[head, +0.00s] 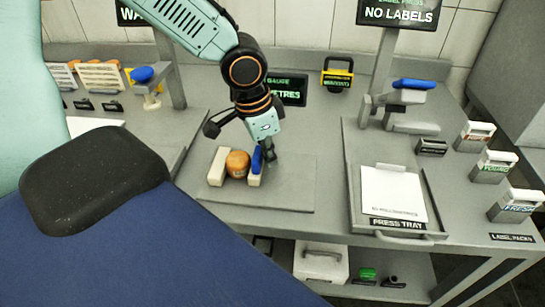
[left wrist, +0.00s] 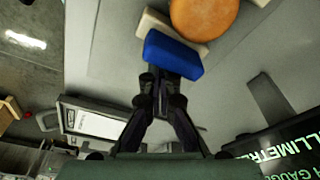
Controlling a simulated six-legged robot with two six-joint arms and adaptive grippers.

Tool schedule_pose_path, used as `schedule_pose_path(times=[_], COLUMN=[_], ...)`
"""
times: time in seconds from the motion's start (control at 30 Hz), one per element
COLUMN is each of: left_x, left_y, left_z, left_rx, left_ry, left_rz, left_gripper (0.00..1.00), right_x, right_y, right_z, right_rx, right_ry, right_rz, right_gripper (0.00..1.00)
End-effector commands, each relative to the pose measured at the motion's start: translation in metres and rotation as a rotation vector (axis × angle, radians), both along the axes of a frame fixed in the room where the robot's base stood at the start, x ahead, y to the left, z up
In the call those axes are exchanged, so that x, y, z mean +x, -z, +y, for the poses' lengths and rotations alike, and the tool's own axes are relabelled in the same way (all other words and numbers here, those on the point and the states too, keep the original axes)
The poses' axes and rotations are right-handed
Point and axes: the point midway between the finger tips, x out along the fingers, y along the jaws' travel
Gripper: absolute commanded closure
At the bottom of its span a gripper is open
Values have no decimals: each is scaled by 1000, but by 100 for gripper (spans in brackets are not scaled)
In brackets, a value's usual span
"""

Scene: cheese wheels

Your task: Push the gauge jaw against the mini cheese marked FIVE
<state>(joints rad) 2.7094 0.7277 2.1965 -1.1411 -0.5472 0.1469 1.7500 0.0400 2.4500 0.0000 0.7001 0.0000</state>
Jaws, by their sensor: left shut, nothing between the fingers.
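An orange mini cheese (head: 238,164) sits on the grey gauge plate (head: 292,190) between a cream block (head: 218,168) on its left and the blue-faced gauge jaw (head: 257,160) on its right. No FIVE mark is readable on the cheese. My left gripper (head: 268,156) is shut and empty, pointing down at the right side of the jaw. In the left wrist view the fingertips (left wrist: 160,84) are right up against the blue face (left wrist: 174,54), with the cheese (left wrist: 204,17) just beyond it. Whether jaw and cheese touch is unclear. My right gripper is out of view.
A press tray (head: 434,228) with a white sheet lies to the right, with label packs (head: 489,166) beyond it. A black MILLIMETRES display (head: 290,90) stands behind the gauge. A blue-topped press (head: 414,84) stands at the back right. The plate right of the gripper is clear.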

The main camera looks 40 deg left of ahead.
Motion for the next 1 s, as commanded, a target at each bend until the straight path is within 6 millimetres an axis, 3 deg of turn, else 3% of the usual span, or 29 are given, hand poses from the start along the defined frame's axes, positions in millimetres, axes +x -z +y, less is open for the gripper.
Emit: schedule_pose_path(times=[0.5, 1.0], left_x=[14, 22], left_y=[-1, -3], left_z=[-22, -38], left_rx=[4, 0], left_ry=[1, 0], left_rz=[0, 4], left_gripper=[100, 100], right_x=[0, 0], right_y=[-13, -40], right_z=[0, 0], right_rx=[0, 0], right_ry=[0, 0], right_rz=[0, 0], right_gripper=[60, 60])
